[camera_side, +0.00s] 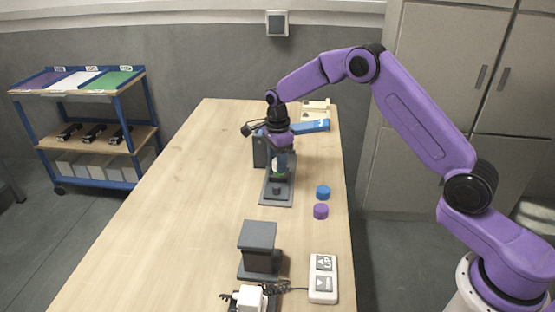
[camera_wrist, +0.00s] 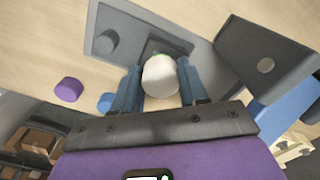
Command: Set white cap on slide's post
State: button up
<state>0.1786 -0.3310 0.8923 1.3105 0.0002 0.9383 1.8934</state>
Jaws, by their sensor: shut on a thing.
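My gripper (camera_wrist: 160,88) is shut on the white cap (camera_wrist: 161,78), which sits between its two blue-grey fingers in the wrist view. In the side view my gripper (camera_side: 279,165) points down over the far part of a dark grey base plate (camera_side: 268,201). A short grey post (camera_wrist: 106,41) stands at one end of this plate, to the left of the cap in the wrist view. A darker square part with a bit of green (camera_wrist: 163,52) shows just behind the cap. The cap hides most of it, and I cannot tell whether they touch.
A tall dark block (camera_wrist: 262,60) stands close beside the plate, with a blue part (camera_side: 312,127) near it. Blue (camera_side: 323,192) and purple (camera_side: 320,211) caps lie right of the plate. A grey column (camera_side: 258,240) and a button box (camera_side: 323,278) stand nearer. The table's left side is clear.

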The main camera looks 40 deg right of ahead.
jog(key=shift+f, duration=0.15)
dwell(0.6)
jog(key=o, duration=1.5)
jog(key=shift+r, duration=3.5)
